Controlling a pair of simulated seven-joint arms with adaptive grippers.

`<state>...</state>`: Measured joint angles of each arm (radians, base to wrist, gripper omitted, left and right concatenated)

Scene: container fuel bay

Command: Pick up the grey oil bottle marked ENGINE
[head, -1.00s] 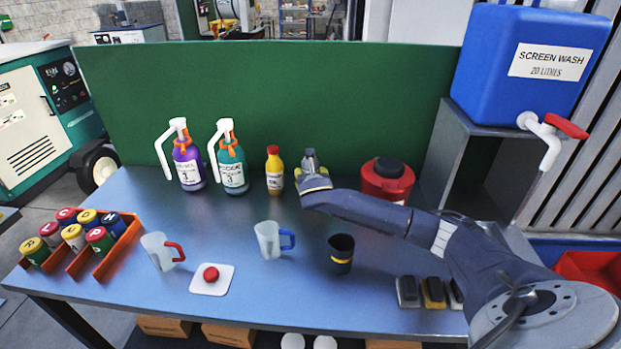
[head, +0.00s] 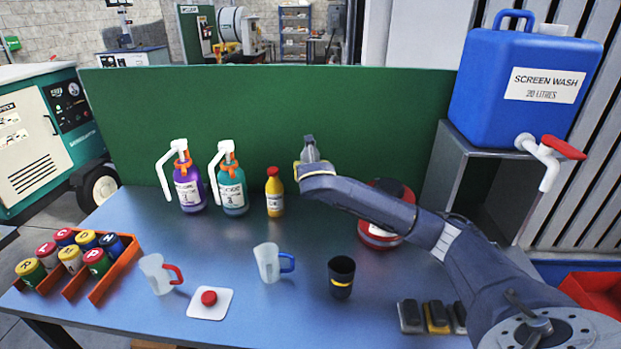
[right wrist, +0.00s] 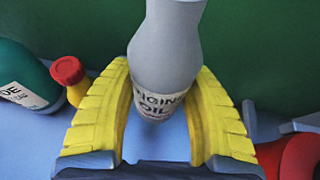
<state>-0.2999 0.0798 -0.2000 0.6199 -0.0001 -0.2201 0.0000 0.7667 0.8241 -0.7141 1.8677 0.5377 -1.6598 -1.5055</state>
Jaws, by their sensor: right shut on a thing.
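The grey oil bottle (right wrist: 170,45) stands between the yellow fingers of my right gripper (right wrist: 163,112) in the right wrist view. Its pale label reads "ENGINE OIL", with the first letter partly cut off. The fingers are shut around the labelled part. In the head view the bottle's grey top (head: 309,147) shows above my right gripper (head: 310,170), in front of the green board and above table height. The gripper hides the bottle's lower part there. My left gripper is in neither view.
A yellow bottle with a red cap (head: 274,197) stands left of my right gripper, beside teal (head: 231,192) and purple (head: 188,190) pump bottles. A red can (head: 376,236) sits behind my right forearm. Jugs and a black cup (head: 341,279) stand nearer the front.

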